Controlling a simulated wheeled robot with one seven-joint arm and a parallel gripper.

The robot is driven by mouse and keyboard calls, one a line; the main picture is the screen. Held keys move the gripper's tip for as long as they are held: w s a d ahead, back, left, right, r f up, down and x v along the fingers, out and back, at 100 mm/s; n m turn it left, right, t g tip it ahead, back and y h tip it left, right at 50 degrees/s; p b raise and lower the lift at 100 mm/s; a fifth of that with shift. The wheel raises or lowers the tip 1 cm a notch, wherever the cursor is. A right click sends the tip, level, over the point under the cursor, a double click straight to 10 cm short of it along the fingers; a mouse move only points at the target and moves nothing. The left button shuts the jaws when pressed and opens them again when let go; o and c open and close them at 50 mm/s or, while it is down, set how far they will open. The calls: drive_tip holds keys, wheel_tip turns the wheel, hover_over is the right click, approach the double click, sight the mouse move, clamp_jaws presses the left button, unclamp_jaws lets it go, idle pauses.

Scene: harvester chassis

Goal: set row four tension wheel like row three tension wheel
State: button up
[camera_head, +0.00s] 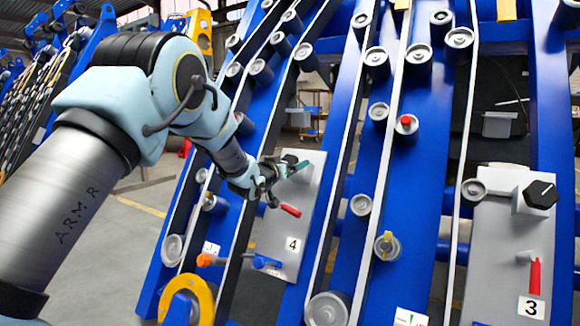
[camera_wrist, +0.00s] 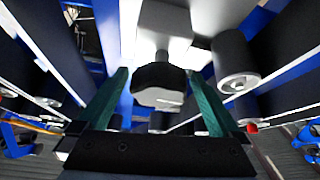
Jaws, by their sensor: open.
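In the head view, the row three plate (camera_head: 493,270) is at the right, marked 3. Its tension wheel (camera_head: 474,190) sits left of a black knob (camera_head: 540,195), with an upright red handle (camera_head: 534,275) below. The row four plate (camera_head: 283,262), marked 4, is at the centre, with a tilted red handle (camera_head: 290,210). My gripper (camera_head: 283,182) is over its upper part and hides its knob and wheel. In the wrist view, my gripper (camera_wrist: 158,74) is open, its green fingers either side of a black knob (camera_wrist: 160,85) on a grey block (camera_wrist: 165,32). Contact cannot be told.
Blue frame beams, belts and several rollers surround the plates; one roller (camera_wrist: 238,80) is close to the right finger in the wrist view. An orange-and-blue part (camera_head: 237,261) and a yellow ring (camera_head: 187,300) lie below my arm. Open floor shows at left.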

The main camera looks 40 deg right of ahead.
drive_tip(key=c, duration=1.3)
